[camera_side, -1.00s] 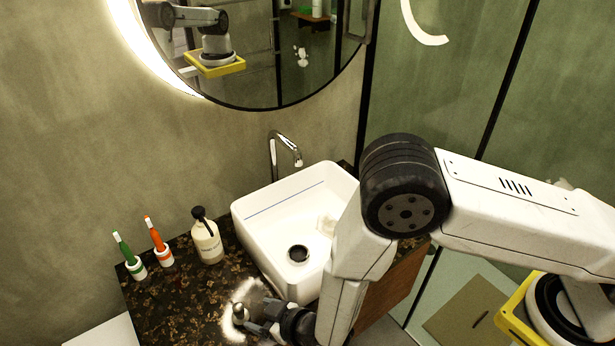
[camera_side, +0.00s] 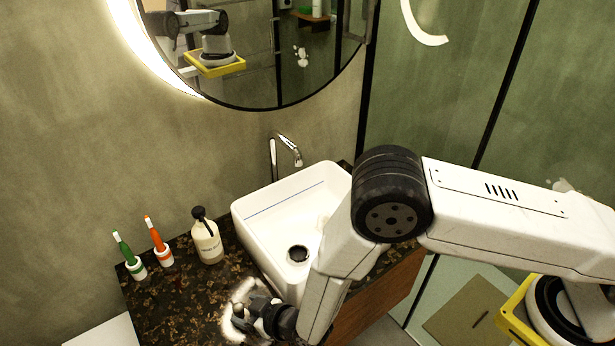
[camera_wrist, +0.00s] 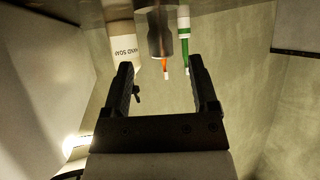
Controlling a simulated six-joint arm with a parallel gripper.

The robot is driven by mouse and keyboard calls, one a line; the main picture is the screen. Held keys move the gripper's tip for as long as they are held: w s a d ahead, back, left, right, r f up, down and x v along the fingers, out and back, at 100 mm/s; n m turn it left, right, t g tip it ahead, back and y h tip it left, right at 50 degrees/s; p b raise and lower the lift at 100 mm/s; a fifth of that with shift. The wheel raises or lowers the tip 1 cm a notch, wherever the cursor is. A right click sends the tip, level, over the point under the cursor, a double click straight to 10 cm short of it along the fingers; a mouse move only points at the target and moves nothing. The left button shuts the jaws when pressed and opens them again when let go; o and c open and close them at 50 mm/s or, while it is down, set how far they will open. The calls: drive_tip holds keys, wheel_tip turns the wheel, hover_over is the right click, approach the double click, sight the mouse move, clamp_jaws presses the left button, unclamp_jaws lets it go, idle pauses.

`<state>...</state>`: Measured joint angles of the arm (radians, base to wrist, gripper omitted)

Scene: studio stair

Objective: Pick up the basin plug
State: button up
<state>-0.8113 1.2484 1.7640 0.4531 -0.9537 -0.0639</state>
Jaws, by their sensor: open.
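The basin plug (camera_wrist: 154,36) shows in the wrist view as a small grey metallic cylinder at the top centre, in front of the space between the fingertips. In the side view it is mostly hidden by my gripper (camera_side: 251,312), which is low over the dark speckled counter (camera_side: 180,300), left of the basin (camera_side: 250,212). My gripper (camera_wrist: 160,66) is open in the wrist view, one finger on either side, with nothing held. Whether the fingers reach around the plug cannot be told.
A hand soap bottle (camera_side: 207,243) and two toothbrush cups, green (camera_side: 138,270) and orange (camera_side: 164,256), stand at the back left of the counter. The basin has a dark drain (camera_side: 298,253) and a chrome tap (camera_side: 274,160) behind it.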

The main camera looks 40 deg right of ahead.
sight(239, 307)
drive_tip(key=shift+x, duration=1.8)
clamp_jaws()
